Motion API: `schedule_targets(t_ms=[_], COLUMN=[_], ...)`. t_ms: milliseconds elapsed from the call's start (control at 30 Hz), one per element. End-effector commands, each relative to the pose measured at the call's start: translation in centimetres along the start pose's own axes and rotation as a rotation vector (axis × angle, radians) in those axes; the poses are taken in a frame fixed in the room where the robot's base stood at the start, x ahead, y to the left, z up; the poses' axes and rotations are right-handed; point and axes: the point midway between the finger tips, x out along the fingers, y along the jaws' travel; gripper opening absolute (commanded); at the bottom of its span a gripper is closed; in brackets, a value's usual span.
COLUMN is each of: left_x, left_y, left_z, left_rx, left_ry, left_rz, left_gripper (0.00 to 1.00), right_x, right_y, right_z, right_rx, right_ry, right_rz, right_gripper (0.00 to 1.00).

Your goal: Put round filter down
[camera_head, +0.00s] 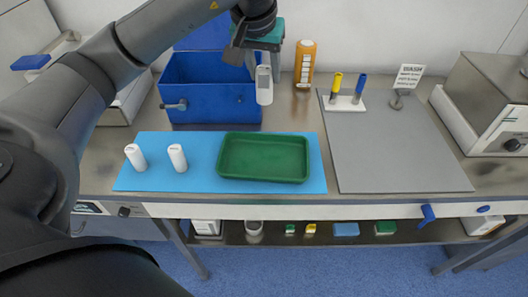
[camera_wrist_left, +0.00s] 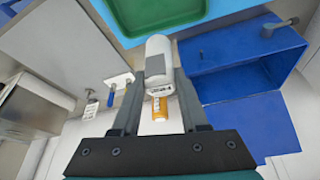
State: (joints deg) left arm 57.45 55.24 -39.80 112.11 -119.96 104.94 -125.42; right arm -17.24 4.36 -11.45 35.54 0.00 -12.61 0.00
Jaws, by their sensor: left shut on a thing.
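My left gripper (camera_head: 260,62) is shut on the round filter (camera_head: 264,86), a white cylinder with a rounded end. It hangs below the fingers in the head view, in the air by the right front of the open blue box. My right gripper is not in view.
A green tray (camera_head: 264,178) lies on the mat's right part. The blue box (camera_head: 215,103) stands behind the mat. An orange bottle (camera_head: 305,64) stands at the back.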

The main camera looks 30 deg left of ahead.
Motion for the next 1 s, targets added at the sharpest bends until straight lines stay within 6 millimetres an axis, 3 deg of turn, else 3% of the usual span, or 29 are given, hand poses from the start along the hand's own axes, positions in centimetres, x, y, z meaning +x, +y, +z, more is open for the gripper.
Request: schedule_targets(t_ms=[167, 600, 1000], left_x=[2.7, 12.5, 16.1], left_y=[-0.3, -0.2, -0.2], left_z=[1.2, 5.2, 6.7], left_rx=[0.0, -0.002, -0.001], left_ry=[-0.007, -0.006, -0.004], left_rz=[-0.005, -0.002, -0.001], left_gripper=[0.0, 0.0, 0.0], right_x=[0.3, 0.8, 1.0], right_y=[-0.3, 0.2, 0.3], right_z=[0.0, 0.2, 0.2], right_rx=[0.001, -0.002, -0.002], right_ry=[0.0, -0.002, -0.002], right_rz=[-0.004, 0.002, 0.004], right_gripper=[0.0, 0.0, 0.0])
